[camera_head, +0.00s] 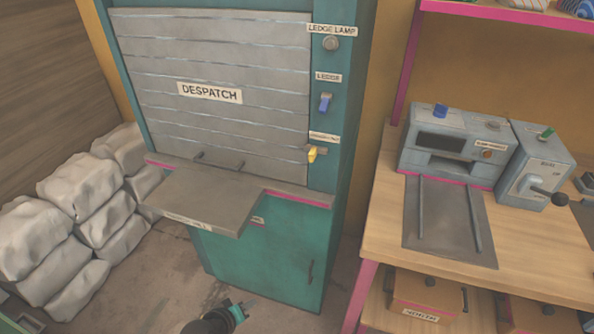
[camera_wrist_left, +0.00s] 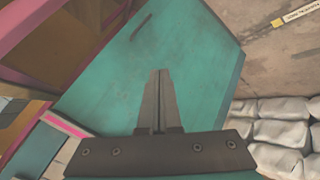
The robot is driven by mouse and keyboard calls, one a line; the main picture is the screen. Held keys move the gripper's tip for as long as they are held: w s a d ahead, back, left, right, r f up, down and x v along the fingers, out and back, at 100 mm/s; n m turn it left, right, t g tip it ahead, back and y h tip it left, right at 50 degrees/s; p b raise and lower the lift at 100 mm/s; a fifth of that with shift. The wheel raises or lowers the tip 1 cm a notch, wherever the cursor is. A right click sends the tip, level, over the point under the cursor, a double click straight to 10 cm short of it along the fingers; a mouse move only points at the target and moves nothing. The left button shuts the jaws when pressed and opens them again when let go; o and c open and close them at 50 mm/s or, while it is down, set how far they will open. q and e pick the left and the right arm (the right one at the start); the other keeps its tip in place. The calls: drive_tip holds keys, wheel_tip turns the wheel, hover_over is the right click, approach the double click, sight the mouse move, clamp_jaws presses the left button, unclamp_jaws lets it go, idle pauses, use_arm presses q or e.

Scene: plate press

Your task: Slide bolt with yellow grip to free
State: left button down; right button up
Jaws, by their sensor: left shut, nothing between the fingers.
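The bolt with the yellow grip (camera_head: 312,154) sits on the right-hand teal frame post of the despatch hatch, below a small label and just above the pink-edged ledge. It is small in the head view, so its exact position along its travel cannot be told. My left gripper (camera_wrist_left: 158,74) is shut and empty, its two dark fingers together, in front of a teal panel in the left wrist view. In the head view, my left arm's end (camera_head: 222,318) shows low at the bottom edge, well below the bolt and apart from it. My right gripper is not in view.
The grey slatted shutter marked DESPATCH (camera_head: 215,60) is down. A grey ledge (camera_head: 205,195) juts out below it. A blue switch (camera_head: 325,103) is above the bolt. Pale sacks (camera_head: 75,215) lie at left; a wooden bench (camera_head: 540,250) with a grey press (camera_head: 455,145) stands at right.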

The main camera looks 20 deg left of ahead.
use_arm(q)
drive_tip(key=w+a+r+n+t+h+b, duration=0.15)
drive_tip(key=w+r+n+t, duration=0.25)
drive_tip(key=w+r, duration=0.75)
wheel_tip(320, 180, up, 19)
drive_tip(key=w+n+t+h+b, duration=0.2)
drive_tip(key=t+b, duration=0.1)
drive_tip(key=t, duration=0.1)
drive_tip(key=shift+d+t, duration=0.3)
drive_tip(key=shift+d, duration=0.15)
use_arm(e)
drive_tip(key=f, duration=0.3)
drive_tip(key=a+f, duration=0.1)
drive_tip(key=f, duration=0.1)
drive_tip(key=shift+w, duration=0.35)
use_arm(q)
drive_tip(key=shift+r, duration=0.1)
approach(308, 150)
drive_tip(key=w+a, duration=0.3)
drive_tip(key=w, duration=0.2)
drive_tip(key=d, duration=0.3)
drive_tip(key=shift+s+d+r, duration=0.1)
drive_tip(key=shift+d, duration=0.55)
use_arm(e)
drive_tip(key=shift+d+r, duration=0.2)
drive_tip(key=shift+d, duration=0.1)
